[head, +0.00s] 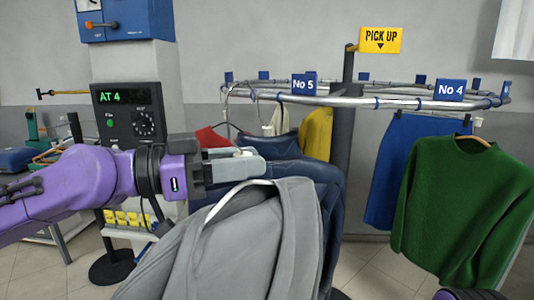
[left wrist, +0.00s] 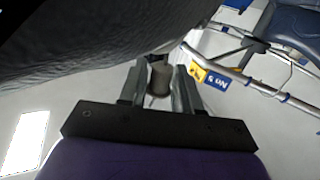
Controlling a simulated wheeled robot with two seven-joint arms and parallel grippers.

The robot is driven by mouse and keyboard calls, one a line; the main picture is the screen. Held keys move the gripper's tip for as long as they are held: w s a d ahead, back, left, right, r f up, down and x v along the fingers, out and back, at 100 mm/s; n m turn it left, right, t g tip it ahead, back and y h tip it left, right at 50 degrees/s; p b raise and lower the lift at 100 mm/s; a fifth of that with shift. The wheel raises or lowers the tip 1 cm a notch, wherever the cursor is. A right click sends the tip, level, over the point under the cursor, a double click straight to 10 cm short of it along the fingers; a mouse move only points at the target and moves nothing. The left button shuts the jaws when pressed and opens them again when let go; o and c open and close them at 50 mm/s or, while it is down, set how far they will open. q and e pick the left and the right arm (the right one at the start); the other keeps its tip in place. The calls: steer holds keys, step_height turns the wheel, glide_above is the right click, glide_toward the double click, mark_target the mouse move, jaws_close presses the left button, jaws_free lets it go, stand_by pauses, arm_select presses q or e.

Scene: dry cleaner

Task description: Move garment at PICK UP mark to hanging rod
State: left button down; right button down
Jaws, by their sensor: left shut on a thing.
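A grey garment (head: 240,245) hangs below my left gripper (head: 245,165) in the head view. Grey cloth (left wrist: 80,40) fills the upper left of that view. The yellow PICK UP sign (head: 380,40) is on a dark post above the oval conveyor rail (head: 360,101). A dark blue garment (head: 325,175) hangs behind the grey one, partly hidden. I cannot make out a separate hanging rod. My right gripper is not in view.
A green sweater (head: 462,205) and a blue skirt (head: 395,165) hang at the right. A yellow garment (head: 316,135) hangs farther back. A control box (head: 130,115) reading "AT 4" is on the pillar at left. Some tiled floor (head: 370,275) shows below the rail.

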arm_select(q)
steer(key=s+a+p, duration=0.1)
steer(key=s+a, duration=0.5)
steer(key=shift+s, duration=0.15)
stand_by(0.9)
